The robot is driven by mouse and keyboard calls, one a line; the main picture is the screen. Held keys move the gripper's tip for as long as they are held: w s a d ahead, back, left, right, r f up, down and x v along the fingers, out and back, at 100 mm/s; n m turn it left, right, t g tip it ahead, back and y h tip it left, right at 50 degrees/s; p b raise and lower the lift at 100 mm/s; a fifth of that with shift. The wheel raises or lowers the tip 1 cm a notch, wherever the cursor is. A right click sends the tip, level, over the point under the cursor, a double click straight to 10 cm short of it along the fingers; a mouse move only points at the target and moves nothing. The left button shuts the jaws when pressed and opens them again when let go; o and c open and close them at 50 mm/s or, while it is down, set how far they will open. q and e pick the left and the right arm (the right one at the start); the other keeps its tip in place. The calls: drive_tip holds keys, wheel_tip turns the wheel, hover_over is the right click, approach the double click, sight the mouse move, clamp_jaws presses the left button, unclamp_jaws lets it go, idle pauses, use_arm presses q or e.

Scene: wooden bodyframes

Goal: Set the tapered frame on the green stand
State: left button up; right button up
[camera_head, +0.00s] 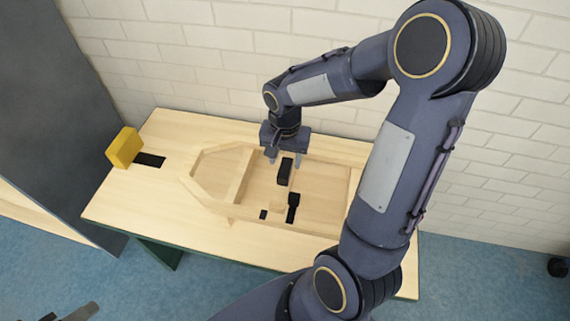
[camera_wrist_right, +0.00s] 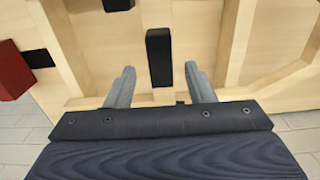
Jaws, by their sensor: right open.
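The tapered frame (camera_head: 243,174) is a pale wooden outline with cross rails, narrowing to the left, and lies flat on the tabletop. Its rails also show in the wrist view (camera_wrist_right: 232,42). My right gripper (camera_head: 286,158) is open over the frame's far side. In the wrist view its fingers (camera_wrist_right: 160,68) stand apart on either side of an upright-looking black block (camera_wrist_right: 158,57); I see no contact. The table has a pale wooden top and dark green legs (camera_head: 156,252); I see no separate green stand. A dark grey piece at the bottom left may be my left gripper (camera_head: 80,312), mostly cut off.
A yellow block (camera_head: 124,147) stands at the table's left end beside a flat black patch (camera_head: 150,160). More black pieces (camera_head: 293,206) lie inside the frame. A red block (camera_wrist_right: 12,72) shows in the wrist view. A brick wall (camera_head: 225,50) is close behind. My right arm hides the table's right part.

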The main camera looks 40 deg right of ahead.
wheel_tip(320, 180, up, 7)
drive_tip(key=s+a+r+n+t+y, duration=0.2)
drive_tip(key=s+a+n, duration=0.2)
drive_tip(key=s, duration=0.3)
drive_tip(key=s+a+r+n+t+y, duration=0.1)
drive_tip(key=s+a+r+n+t, duration=0.2)
drive_tip(key=s, duration=0.4)
drive_tip(key=shift+s+a+n+t+y+p, duration=0.3)
drive_tip(key=shift+a+n+y+p, duration=0.15)
drive_tip(key=shift+a, duration=0.25)
drive_tip(key=shift+r, duration=0.1)
wheel_tip(320, 180, up, 6)
drive_tip(key=p, duration=0.6)
